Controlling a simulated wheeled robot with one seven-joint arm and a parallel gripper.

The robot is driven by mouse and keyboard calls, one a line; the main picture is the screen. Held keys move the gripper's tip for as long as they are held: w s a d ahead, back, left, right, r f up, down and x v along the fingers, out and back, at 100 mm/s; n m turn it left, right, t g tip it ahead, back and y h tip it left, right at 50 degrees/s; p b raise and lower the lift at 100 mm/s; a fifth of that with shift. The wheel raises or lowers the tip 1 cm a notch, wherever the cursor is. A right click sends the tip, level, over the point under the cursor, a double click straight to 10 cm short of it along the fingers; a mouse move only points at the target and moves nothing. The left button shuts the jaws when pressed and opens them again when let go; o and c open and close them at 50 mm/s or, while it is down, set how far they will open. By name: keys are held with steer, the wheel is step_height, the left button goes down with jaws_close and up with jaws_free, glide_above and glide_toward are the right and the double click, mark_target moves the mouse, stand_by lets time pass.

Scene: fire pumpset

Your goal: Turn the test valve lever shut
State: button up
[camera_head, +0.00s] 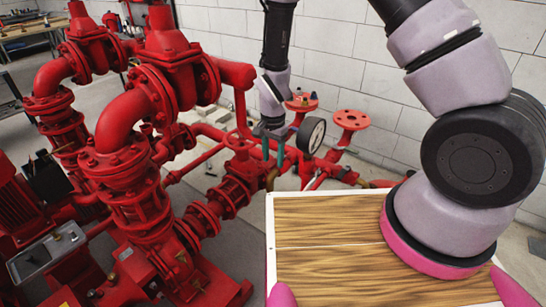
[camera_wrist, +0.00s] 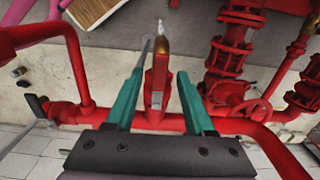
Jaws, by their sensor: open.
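A narrow red piece (camera_wrist: 158,82), which looks like the test valve lever, shows in the wrist view with a brass-coloured fitting (camera_wrist: 162,45) at its far end. My gripper (camera_wrist: 160,75) is open, with one teal finger on each side of the red piece. Gaps show between the piece and both fingers. In the head view my gripper (camera_head: 272,152) points down beside the pressure gauge (camera_head: 311,135), among the red pipes. The lever cannot be made out clearly there, as the fingers and pipework cover it.
Red pipes and flanged valves (camera_head: 225,185) crowd the left of the gripper. A red handwheel (camera_wrist: 250,108) is right of the fingers in the wrist view. A red pipe (camera_wrist: 72,60) bends on the left. A white block wall (camera_head: 340,55) stands behind.

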jaws_close()
stand_by(1.3)
